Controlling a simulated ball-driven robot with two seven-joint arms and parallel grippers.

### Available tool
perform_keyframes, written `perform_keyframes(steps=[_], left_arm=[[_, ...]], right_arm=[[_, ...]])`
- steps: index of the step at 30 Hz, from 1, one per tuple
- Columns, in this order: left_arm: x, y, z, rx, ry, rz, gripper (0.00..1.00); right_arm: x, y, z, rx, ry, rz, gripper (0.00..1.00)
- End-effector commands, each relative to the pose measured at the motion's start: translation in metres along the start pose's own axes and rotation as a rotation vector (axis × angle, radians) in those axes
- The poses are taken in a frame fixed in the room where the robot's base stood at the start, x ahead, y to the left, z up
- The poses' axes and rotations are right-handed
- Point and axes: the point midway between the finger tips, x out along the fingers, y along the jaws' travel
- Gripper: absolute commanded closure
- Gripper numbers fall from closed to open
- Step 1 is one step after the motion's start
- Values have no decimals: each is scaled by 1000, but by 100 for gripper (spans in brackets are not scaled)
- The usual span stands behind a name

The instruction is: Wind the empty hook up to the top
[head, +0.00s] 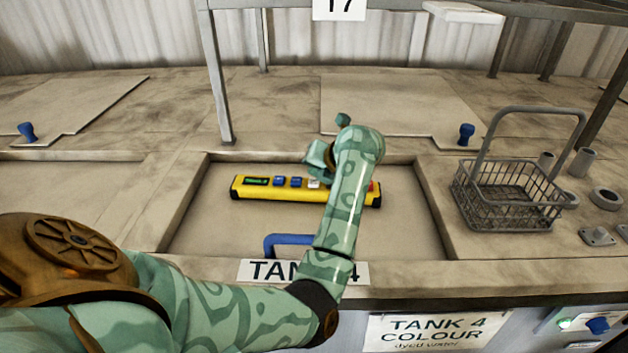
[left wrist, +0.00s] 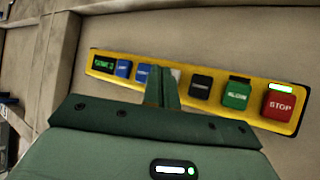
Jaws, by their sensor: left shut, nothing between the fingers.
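A yellow control box (head: 265,195) with a small green display and a row of buttons lies on the closed top of tank 4. In the left wrist view, the box (left wrist: 215,107) shows two blue buttons (left wrist: 123,68), a pale button (left wrist: 176,74), a black button (left wrist: 201,87), a green button (left wrist: 236,94) and a red STOP button (left wrist: 279,104). My left gripper (head: 316,167) is shut and empty over the middle of the box. In the wrist view its fingertips (left wrist: 163,82) partly cover the pale button; contact cannot be told. No hook shows. My right gripper is out of view.
A wire basket (head: 510,200) with a raised handle stands on the right ledge, beside several small grey fittings. A blue handle (head: 283,240) is partly behind my left arm. Grey frame posts (head: 217,80) rise behind the tank. Flat lids with blue knobs lie further back.

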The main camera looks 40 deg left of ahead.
Motion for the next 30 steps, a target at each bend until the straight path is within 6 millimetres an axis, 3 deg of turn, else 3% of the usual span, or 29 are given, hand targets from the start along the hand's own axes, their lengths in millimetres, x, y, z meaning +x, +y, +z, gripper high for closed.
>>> perform_keyframes(steps=[16,30], left_arm=[[-35,26,25,-1,-1,0,100],[-34,25,25,0,0,0,100]], right_arm=[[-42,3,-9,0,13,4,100],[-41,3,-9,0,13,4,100]])
